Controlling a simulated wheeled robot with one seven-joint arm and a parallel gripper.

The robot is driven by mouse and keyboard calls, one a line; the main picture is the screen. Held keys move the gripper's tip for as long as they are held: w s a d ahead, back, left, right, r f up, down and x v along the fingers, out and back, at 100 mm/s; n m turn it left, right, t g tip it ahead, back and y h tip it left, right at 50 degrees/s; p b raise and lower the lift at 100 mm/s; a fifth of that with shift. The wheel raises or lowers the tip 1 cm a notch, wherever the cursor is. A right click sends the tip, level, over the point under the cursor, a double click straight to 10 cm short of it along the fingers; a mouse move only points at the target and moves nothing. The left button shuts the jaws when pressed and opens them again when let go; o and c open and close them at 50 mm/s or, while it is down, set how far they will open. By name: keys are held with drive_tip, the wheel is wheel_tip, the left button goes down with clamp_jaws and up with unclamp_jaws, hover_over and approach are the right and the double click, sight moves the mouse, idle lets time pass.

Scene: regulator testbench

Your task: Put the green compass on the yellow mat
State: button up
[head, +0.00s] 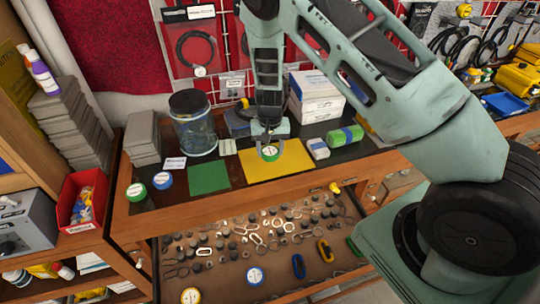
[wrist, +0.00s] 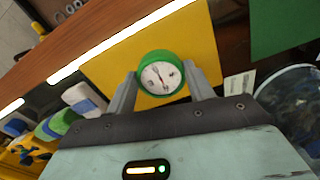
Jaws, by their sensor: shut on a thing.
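The green compass (head: 270,153) is round, with a green rim and a white dial. My gripper (head: 270,146) is shut on it, and it shows over the yellow mat (head: 300,160) in the head view. In the wrist view the compass (wrist: 161,74) sits between the two fingers of my gripper (wrist: 163,82), its dial facing the camera. The yellow mat (wrist: 190,40) lies behind it there. I cannot tell whether the compass touches the mat or is held just above it.
A green mat (head: 209,177) lies left of the yellow one. Two more round items, green (head: 136,192) and blue (head: 162,180), are at the left. A glass jar (head: 195,135) and white boxes (head: 315,100) stand behind. An open drawer (head: 230,275) with small parts is below.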

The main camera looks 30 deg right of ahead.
sight(270, 167)
drive_tip(key=shift+f+p, duration=0.7)
drive_tip(key=shift+f, duration=1.8)
drive_tip(key=o, duration=1)
drive_tip(key=shift+f, duration=0.1)
